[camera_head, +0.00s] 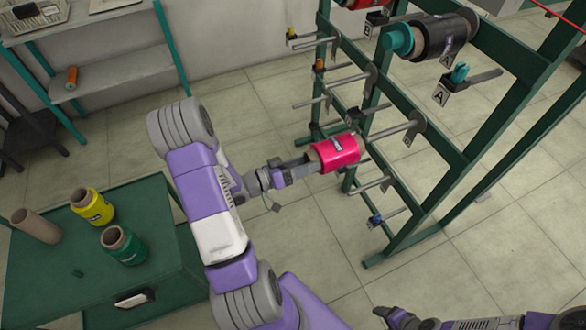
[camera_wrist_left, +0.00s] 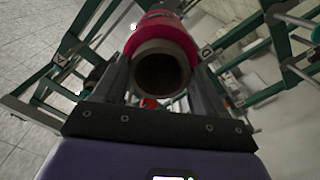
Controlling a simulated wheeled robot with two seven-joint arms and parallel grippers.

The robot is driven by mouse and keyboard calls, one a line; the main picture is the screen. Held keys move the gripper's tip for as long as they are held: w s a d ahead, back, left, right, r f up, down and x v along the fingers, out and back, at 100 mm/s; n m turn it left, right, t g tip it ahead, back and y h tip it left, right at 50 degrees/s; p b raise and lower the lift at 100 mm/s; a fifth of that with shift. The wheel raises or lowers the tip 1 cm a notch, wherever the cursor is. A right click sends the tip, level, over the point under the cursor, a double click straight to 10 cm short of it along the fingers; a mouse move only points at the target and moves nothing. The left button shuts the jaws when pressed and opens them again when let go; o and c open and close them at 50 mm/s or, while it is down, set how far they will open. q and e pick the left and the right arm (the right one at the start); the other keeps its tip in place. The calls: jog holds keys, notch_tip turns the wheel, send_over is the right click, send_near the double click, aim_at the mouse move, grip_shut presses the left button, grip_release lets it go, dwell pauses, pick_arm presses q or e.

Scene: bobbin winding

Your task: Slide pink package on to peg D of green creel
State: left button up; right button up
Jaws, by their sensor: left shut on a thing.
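The pink package (camera_head: 340,151) is held by its near end in my left gripper (camera_head: 312,163), which is shut on it. In the left wrist view the package (camera_wrist_left: 160,38) lies between the two fingers, its brown hollow core (camera_wrist_left: 162,72) facing the camera. The green creel (camera_head: 455,160) stands at the right. The package's far end is at the tip of a bare creel peg (camera_head: 388,132); I cannot tell whether the tip is inside the core. That peg's tag (camera_head: 410,134) is too small to read. My right gripper (camera_head: 398,318) shows partly at the bottom edge.
Other bare pegs (camera_head: 375,184) lie below and left. A green cabinet (camera_head: 165,230) at left carries yellow (camera_head: 92,206) and green (camera_head: 123,245) packages and a bare tube (camera_head: 35,226).

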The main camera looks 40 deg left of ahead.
pick_arm(q)
jog(key=shift+x, duration=2.9)
jog(key=shift+w, duration=0.15)
jog(key=shift+x, duration=2.85)
jog(key=shift+b+x, duration=0.85)
jog(key=shift+x, duration=2.2)
